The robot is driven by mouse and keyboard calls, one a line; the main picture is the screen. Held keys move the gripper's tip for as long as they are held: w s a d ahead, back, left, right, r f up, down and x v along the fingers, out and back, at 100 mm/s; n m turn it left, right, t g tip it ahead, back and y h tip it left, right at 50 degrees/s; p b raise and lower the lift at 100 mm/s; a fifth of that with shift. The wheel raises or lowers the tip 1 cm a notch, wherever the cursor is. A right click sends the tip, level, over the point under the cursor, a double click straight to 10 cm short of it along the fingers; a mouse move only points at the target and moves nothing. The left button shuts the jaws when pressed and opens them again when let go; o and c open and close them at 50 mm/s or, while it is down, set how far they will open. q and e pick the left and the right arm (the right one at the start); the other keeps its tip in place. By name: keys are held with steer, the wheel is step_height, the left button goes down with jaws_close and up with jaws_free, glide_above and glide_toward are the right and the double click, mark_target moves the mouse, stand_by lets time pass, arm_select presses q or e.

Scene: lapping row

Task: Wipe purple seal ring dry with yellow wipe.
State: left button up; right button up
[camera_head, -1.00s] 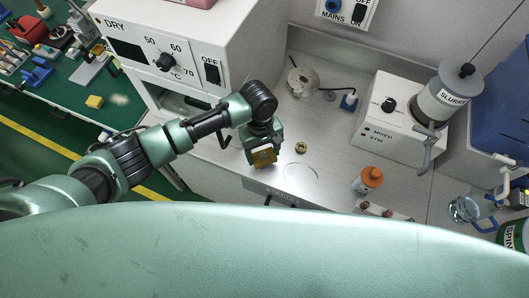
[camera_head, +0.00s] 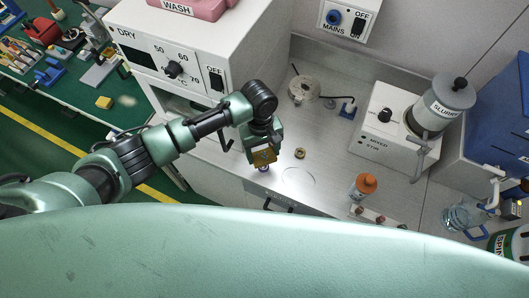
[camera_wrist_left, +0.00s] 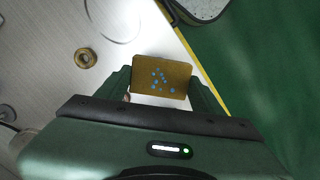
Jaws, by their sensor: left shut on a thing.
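My left gripper (camera_head: 262,150) is shut on the yellow wipe (camera_head: 264,158), low over the pale worktop near its front edge. In the left wrist view the wipe (camera_wrist_left: 161,80) is a mustard-coloured piece with several blue dots, between the two fingers (camera_wrist_left: 160,88). A small purple patch, likely the purple seal ring (camera_head: 263,169), shows just below the wipe in the head view. Most of it is hidden, and I cannot tell whether the wipe touches it. It does not show in the left wrist view. My right gripper is not in view.
A brass ring (camera_head: 300,153) lies right of the gripper, beside a circle marked on the worktop. An orange-capped bottle (camera_head: 363,187) stands further right. The white dryer (camera_head: 190,50) rises behind my left arm. A stirrer box (camera_head: 392,125) stands at the right.

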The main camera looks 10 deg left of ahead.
arm_select(q)
steer(key=shift+r+p, duration=0.6)
steer(key=shift+r, duration=0.35)
